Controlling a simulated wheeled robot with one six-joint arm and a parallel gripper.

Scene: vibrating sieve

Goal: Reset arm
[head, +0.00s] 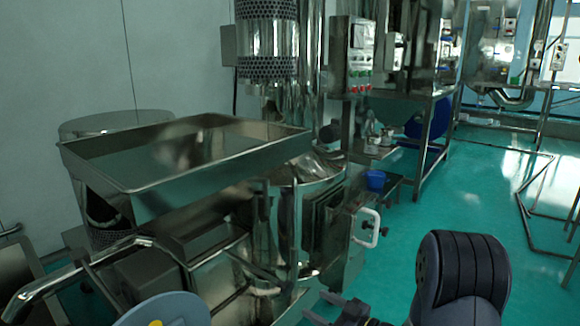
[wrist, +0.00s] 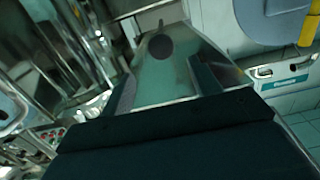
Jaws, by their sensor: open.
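My gripper (wrist: 166,82) shows in the wrist view with its two dark fingers spread apart. Nothing is held between them; a pale green surface with a round dark spot shows beyond the gap. In the head view my dark arm link (head: 462,275) stands at the lower right. A small dark part of my arm's end shows at the bottom edge, mostly cut off by the frame. The steel sieve machine with its wide rectangular tray (head: 255,158) stands to the left of my arm, apart from it.
A control box with buttons (head: 352,58) and a steel frame stand behind the machine. A white handle (head: 366,228) sits on the machine's right side. A blue container (head: 376,180) is beyond it.

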